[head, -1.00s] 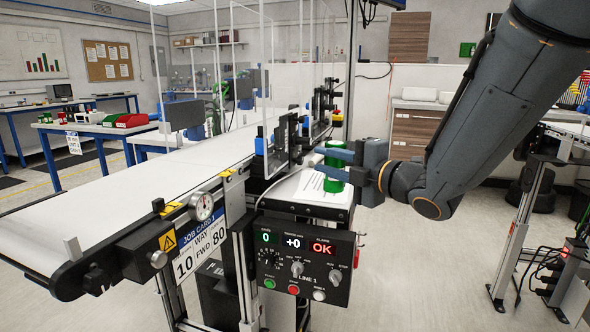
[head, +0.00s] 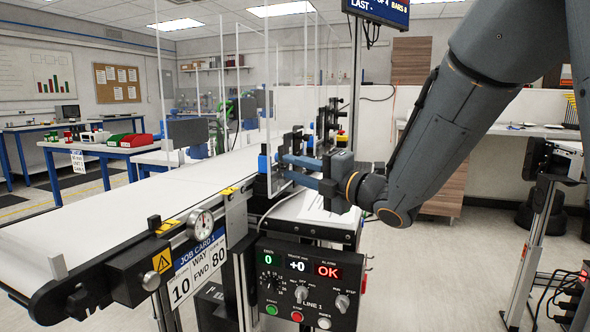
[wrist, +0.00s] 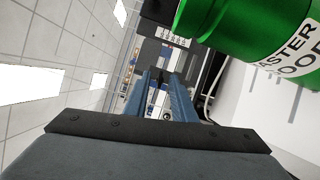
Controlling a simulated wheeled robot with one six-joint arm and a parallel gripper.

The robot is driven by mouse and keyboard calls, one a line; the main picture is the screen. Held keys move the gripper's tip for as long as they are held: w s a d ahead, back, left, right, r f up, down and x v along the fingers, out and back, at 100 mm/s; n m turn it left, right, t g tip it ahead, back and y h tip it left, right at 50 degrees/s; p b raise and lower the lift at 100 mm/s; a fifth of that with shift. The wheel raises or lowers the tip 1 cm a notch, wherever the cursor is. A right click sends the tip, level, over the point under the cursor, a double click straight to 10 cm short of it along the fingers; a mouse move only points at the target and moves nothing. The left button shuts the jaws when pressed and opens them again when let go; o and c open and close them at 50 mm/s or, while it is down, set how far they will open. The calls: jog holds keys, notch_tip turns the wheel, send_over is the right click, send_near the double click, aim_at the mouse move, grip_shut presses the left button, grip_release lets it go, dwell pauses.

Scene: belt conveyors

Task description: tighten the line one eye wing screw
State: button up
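My gripper (head: 284,167) is at the near side of the line one belt (head: 140,200), its two blue fingers pointing left toward the clear guard panel and a small blue block (head: 263,163) at the belt edge. I cannot make out the eye's wing screw in either view. In the wrist view my gripper's fingers (wrist: 160,76) stand apart with a gap between them. I see nothing held in that gap. A small black part shows near the fingertips; I cannot tell whether they touch it.
A green labelled cylinder (wrist: 245,32) is close to the fingers in the wrist view. Below my gripper are a pale shelf with paper (head: 318,211) and the line 1 control panel (head: 310,285).

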grip_shut()
